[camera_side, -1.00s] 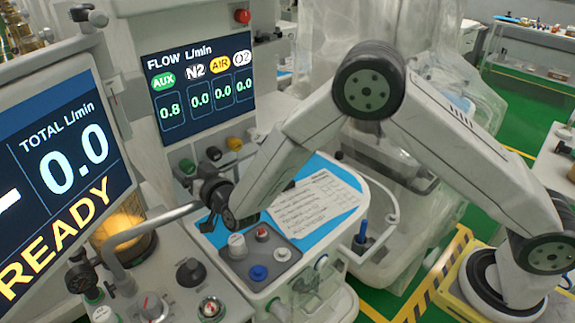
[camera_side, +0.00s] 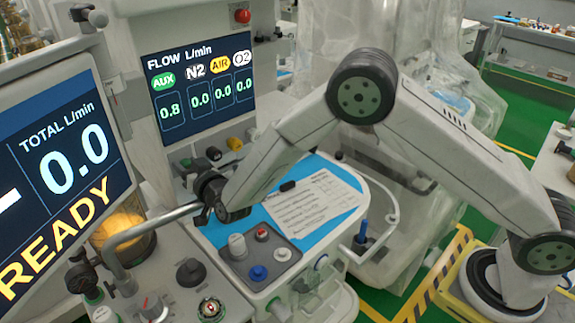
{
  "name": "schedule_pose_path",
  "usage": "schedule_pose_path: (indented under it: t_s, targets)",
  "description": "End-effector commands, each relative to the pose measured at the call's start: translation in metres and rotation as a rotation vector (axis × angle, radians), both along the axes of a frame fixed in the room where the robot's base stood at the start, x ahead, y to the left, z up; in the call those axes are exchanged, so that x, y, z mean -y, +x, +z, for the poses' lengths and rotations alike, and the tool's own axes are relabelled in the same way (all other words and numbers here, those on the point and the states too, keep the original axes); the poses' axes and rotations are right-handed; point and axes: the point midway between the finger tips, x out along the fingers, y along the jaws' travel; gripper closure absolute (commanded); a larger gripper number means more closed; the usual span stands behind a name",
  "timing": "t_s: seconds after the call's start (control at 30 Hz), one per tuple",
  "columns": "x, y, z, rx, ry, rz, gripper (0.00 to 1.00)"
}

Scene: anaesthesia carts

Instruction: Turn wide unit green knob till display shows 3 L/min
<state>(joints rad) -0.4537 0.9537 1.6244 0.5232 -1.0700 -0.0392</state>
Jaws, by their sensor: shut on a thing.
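The wide unit's flow display (camera_side: 203,84) shows AUX 0.8 in green, with N2, AIR and O2 each at 0.0. Below it is a row of knobs. The green knob (camera_side: 187,162) is at the left end, partly hidden by my gripper. My gripper (camera_side: 193,172) reaches in from the right and is shut on the green knob. The black knob (camera_side: 214,153) and the yellow knob (camera_side: 234,143) are free to the right.
A large screen (camera_side: 65,165) at left reads TOTAL 0.0 and READY. A grey curved pipe (camera_side: 150,225) runs close to my wrist. Below is a blue-topped shelf with a paper sheet (camera_side: 312,203) and a grey knob block (camera_side: 262,255). A red knob (camera_side: 242,16) is above the display.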

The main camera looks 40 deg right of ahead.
Motion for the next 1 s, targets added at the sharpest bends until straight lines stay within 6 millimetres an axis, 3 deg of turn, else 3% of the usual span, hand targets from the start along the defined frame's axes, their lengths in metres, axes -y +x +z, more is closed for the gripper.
schedule_pose_path:
  t_s: [0.73,0.77,0.8,0.83,0.87,1.0]
  targets:
    - [-0.0003,-0.0002,-0.0001,0.0,-0.139,0.0,1.0]
    - [-0.0003,-0.0002,-0.0001,0.0,-0.139,0.0,0.44]
    - [-0.0003,-0.0002,-0.0001,0.0,-0.139,0.0,0.31]
    - [-0.0003,-0.0002,-0.0001,0.0,-0.139,0.0,0.22]
    - [-0.0003,-0.0002,-0.0001,0.0,-0.139,0.0,0.18]
    - [-0.0003,-0.0002,0.0,0.0,-0.139,0.0,0.18]
